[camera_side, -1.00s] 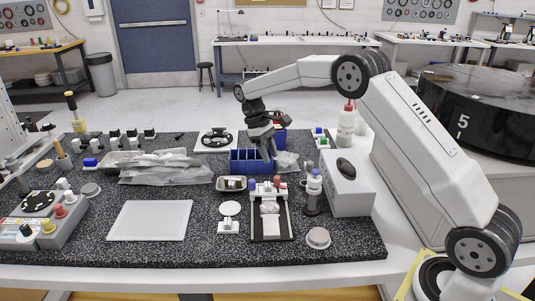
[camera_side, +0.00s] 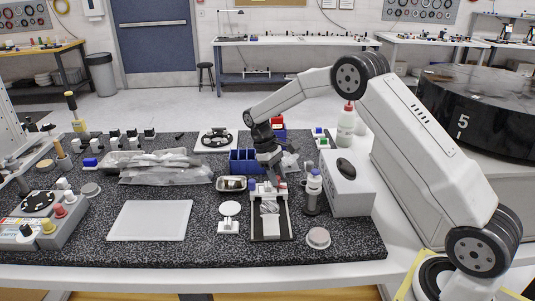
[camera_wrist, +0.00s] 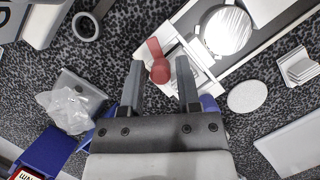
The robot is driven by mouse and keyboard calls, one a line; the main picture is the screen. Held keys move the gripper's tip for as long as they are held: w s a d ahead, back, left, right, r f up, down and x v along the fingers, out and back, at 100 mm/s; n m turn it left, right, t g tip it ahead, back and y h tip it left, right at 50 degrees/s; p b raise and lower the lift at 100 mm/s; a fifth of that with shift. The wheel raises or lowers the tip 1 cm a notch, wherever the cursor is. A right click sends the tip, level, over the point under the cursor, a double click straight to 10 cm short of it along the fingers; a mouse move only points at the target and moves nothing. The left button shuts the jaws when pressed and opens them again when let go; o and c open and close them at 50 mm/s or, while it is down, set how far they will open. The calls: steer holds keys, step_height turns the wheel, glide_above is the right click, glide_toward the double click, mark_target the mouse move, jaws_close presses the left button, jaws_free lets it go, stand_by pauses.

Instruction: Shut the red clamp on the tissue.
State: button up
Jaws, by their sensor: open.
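The red clamp (camera_wrist: 159,69) lies between my gripper's two fingertips (camera_wrist: 158,70) in the wrist view, with bare gaps on both sides. In the side view only a bit of the red clamp (camera_side: 283,185) shows beside my gripper (camera_side: 268,178), which is open over the back end of the mirror fixture (camera_side: 256,233). The blue clamp (camera_side: 252,186) is at the fixture's left back corner. Whether the red clamp touches the tissue cannot be told.
A bottle (camera_side: 313,192) stands close on the right, beside a white box (camera_side: 348,190). A blue bin (camera_side: 242,163) and a metal dish (camera_side: 231,184) are behind and left. A white board (camera_side: 150,220) lies further left.

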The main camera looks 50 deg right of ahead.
steer(key=shift+s+f, duration=0.15)
steer(key=shift+f, duration=0.15)
jaws_close()
steer(key=n+h, duration=0.1)
steer(key=n, duration=0.3)
steer(key=shift+s+a+h, duration=0.2)
steer(key=shift+a+h, duration=0.15)
steer(key=shift+h, duration=0.05)
steer(key=shift+t, duration=0.3)
jaws_free()
